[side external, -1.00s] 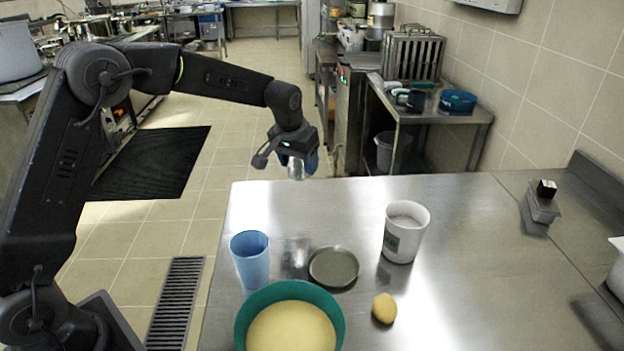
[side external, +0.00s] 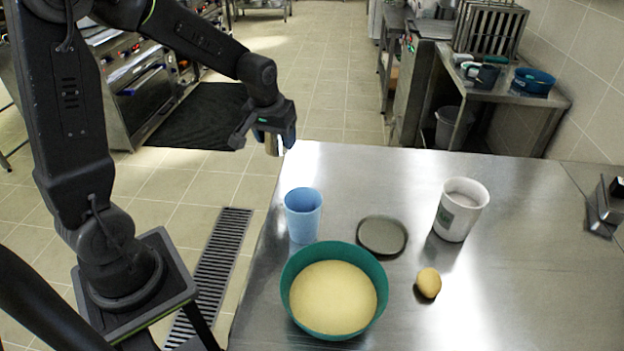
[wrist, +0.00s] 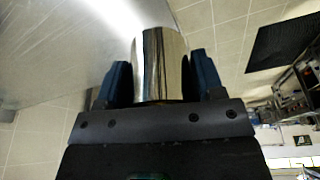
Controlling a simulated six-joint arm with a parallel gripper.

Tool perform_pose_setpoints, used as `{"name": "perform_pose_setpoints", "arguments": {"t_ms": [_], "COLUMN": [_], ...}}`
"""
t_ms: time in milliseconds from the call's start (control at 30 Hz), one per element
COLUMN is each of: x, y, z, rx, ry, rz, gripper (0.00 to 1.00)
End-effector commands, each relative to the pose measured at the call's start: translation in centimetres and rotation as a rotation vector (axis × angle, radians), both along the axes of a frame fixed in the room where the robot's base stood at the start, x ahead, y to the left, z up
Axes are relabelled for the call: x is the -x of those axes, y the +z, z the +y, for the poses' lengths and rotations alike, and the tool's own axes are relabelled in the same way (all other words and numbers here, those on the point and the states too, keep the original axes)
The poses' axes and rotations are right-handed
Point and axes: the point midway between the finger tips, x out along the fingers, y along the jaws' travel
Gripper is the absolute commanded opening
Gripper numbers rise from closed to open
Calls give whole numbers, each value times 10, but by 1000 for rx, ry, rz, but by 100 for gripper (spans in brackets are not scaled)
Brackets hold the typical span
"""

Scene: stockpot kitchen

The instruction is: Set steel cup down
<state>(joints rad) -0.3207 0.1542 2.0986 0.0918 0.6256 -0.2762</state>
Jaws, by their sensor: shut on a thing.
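A shiny steel cup (wrist: 160,62) is held between the two blue fingers of my gripper (wrist: 158,82) in the wrist view. In the side view my gripper (side external: 274,140) is at the far left corner of the steel table (side external: 520,262), raised, with the fingers pointing down. Only a small part of the steel cup (side external: 273,146) shows below the gripper there. I cannot tell from the side view whether the cup is over the table or just past its edge.
On the table stand a blue cup (side external: 303,222), a teal bowl (side external: 290,300) with yellow contents, a dark round dish (side external: 383,236), a white mug (side external: 461,210) and a yellow-brown lump (side external: 428,283). The table's right side is largely clear; a dark block (side external: 606,205) stands at the far right.

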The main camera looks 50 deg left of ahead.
Motion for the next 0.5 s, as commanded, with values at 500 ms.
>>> {"name": "perform_pose_setpoints", "arguments": {"t_ms": [500], "x": [-46], "y": [-50], "z": [-70], "rx": [-1], "ry": [-2], "rz": [-2], "gripper": [33]}}
